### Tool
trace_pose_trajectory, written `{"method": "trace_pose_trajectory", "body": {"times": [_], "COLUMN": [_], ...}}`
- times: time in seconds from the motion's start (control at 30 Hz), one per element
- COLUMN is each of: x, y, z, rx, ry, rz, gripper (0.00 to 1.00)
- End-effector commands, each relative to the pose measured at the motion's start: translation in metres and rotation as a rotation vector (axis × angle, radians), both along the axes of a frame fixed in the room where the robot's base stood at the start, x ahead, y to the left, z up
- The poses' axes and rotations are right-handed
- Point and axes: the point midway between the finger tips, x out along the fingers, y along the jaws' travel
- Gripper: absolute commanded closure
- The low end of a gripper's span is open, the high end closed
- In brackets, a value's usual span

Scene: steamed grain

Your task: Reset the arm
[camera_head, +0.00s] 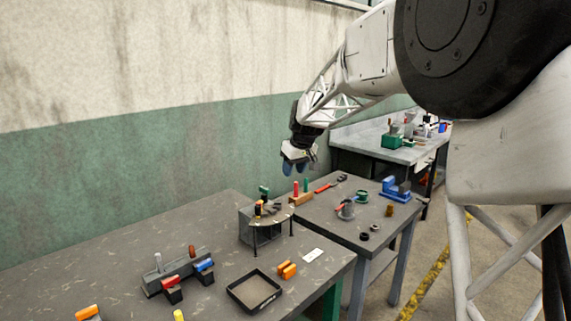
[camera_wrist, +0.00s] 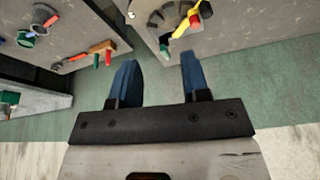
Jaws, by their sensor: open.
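My gripper (camera_head: 296,168) hangs from my white arm above the far side of the tables, near the green and cream wall. In the wrist view, its two blue fingers (camera_wrist: 160,80) are apart with nothing between them. The gripper is open and empty, clear of the table tops. No object touches the fingers in either view.
The near dark table (camera_head: 110,240) bears a black tray (camera_head: 254,291), orange blocks (camera_head: 287,270) and a grey stand (camera_head: 248,227). The second table (camera_head: 320,212) bears a blue vise (camera_head: 396,191), cups and a red-handled tool (camera_head: 324,188). A farther table (camera_head: 365,138) holds a green bin (camera_head: 391,141).

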Motion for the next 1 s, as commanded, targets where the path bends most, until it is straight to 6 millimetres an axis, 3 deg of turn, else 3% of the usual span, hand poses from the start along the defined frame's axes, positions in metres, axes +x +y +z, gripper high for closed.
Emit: {"method": "trace_pose_trajectory", "body": {"times": [0.47, 1.0], "x": [-0.134, -0.291], "y": [-0.056, -0.107], "z": [0.028, 0.021], "rx": [-0.014, -0.031], "ry": [0.030, 0.063], "rz": [-0.151, -0.327], "gripper": [0.57, 0.57]}}
